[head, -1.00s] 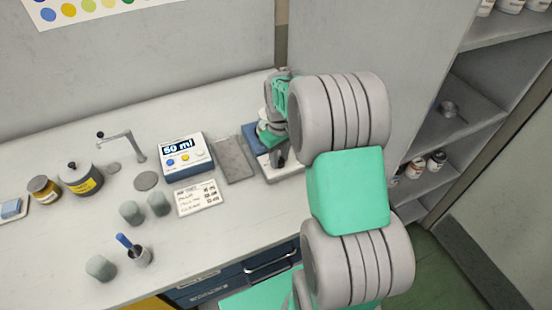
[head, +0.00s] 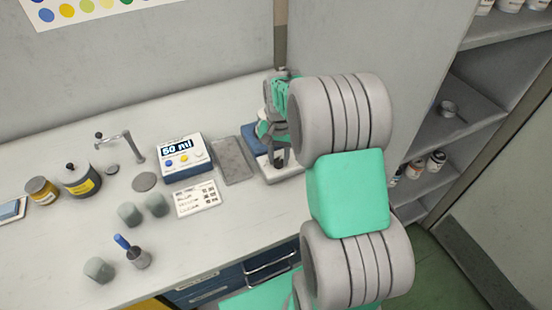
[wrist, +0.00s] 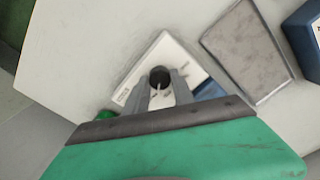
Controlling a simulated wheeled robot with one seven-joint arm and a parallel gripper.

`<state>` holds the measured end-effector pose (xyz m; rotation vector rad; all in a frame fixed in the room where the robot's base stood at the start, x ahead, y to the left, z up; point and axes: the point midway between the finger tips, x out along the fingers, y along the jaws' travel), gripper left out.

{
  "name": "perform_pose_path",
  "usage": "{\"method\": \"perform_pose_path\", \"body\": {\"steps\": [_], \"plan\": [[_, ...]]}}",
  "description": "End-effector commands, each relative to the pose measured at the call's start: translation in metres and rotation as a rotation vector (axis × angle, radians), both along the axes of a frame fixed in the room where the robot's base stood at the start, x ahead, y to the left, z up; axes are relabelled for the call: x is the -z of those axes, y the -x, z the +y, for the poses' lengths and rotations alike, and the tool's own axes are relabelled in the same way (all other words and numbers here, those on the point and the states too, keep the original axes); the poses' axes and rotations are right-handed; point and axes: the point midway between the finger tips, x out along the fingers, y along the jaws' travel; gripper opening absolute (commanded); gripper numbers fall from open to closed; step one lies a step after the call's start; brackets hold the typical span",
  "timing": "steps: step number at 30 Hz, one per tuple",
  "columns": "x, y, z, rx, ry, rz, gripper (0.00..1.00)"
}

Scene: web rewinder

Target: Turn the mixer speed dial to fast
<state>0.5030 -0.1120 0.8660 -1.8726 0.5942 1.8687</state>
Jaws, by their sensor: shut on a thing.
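The mixer (head: 286,172) stands at the right end of the counter, with a pale base and a blue part behind; my arm hides much of it. In the wrist view its pale front plate (wrist: 138,92) carries small printed marks and a round black dial (wrist: 159,76) with a light pointer line. My gripper (wrist: 161,84) is shut on the dial, with one grey finger on each side of it. In the head view my gripper (head: 281,155) is down at the mixer, and the dial cannot be made out clearly there. The dial's printed words are too small to read.
A grey flat pad (head: 233,163) lies just left of the mixer, beside a white and blue dispenser (head: 184,158) reading 50 ml. A printed card (head: 196,198), grey cups (head: 130,214) and jars (head: 80,180) stand further left. Shelves (head: 440,130) rise at the right.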

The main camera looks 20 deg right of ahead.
Motion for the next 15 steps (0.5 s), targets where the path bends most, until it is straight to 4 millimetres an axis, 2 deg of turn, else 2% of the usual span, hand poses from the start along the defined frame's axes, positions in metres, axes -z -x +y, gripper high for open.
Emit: {"method": "perform_pose_path", "body": {"steps": [6,15], "plan": [[0.0040,0.0043,0.0015,0.116,-0.003,0.014,0.00],[0.0043,0.0047,0.0022,0.184,-0.004,0.015,0.00]]}}
